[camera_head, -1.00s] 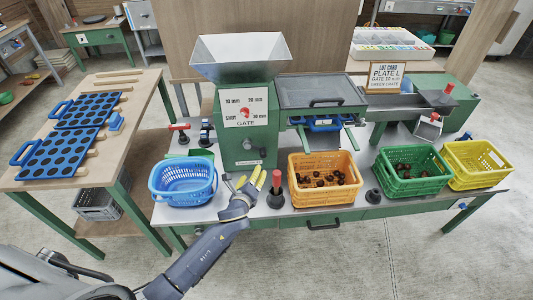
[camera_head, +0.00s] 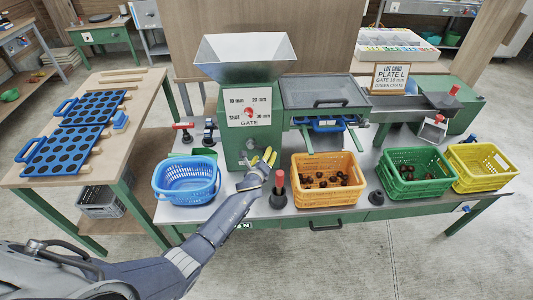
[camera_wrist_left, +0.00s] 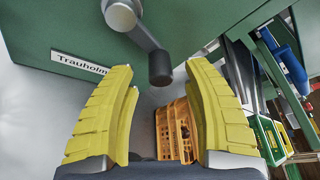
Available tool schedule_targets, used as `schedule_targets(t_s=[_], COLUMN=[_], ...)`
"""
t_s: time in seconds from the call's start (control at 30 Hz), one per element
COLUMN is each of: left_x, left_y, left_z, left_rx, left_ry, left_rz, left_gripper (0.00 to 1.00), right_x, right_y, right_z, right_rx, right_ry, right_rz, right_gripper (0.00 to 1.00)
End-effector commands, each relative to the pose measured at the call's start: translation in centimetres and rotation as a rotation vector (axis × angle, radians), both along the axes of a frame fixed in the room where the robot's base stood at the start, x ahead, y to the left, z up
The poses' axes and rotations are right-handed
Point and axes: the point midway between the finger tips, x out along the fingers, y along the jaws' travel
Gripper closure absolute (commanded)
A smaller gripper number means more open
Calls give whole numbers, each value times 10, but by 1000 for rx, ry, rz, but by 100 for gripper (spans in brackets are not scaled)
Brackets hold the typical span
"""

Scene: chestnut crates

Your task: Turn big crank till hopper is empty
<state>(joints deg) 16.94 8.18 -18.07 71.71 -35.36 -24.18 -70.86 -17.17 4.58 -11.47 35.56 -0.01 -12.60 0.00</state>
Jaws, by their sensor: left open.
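The grey metal hopper (camera_head: 245,58) sits on top of the green machine (camera_head: 232,150) in the head view; I see no chestnuts in the part of it that shows. The crank on the machine's front has a round hub (camera_wrist_left: 120,15) and a slanting arm ending in a dark knob (camera_wrist_left: 160,68) in the left wrist view. My left gripper (camera_head: 263,157) has yellow fingers and is open in front of the machine's lower front. In the left wrist view its fingers (camera_wrist_left: 163,85) stand apart on either side of the knob, which looks a little beyond them. Contact does not show.
A blue basket (camera_head: 158,193) stands left of my gripper. A red-topped dark peg (camera_head: 279,182) stands close on its right. Orange (camera_head: 325,198) and green (camera_head: 410,188) crates hold chestnuts; a yellow crate (camera_head: 478,183) stands at the right. The gate dial (camera_head: 249,112) is above.

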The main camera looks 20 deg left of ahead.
Motion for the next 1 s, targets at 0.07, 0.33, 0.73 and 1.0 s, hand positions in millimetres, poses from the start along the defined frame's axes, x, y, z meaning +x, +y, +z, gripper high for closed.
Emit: schedule_targets(t_s=[0.07,0.33,0.73,1.0], left_x=[10,29,36,36], left_y=[0,2,1,2], left_z=[-2,-8,-10,-10], left_rx=[-1,0,-1,0], left_ry=[1,-1,0,0], left_rz=[0,1,-1,-1], left_gripper=[50,50,50,60], right_x=[0,0,-1,-1], right_y=[-1,-2,-2,1], right_z=[0,0,0,0], right_rx=[-1,-2,-1,1], right_ry=[0,0,1,1], right_rz=[1,1,1,0], right_gripper=[56,56,56,56])
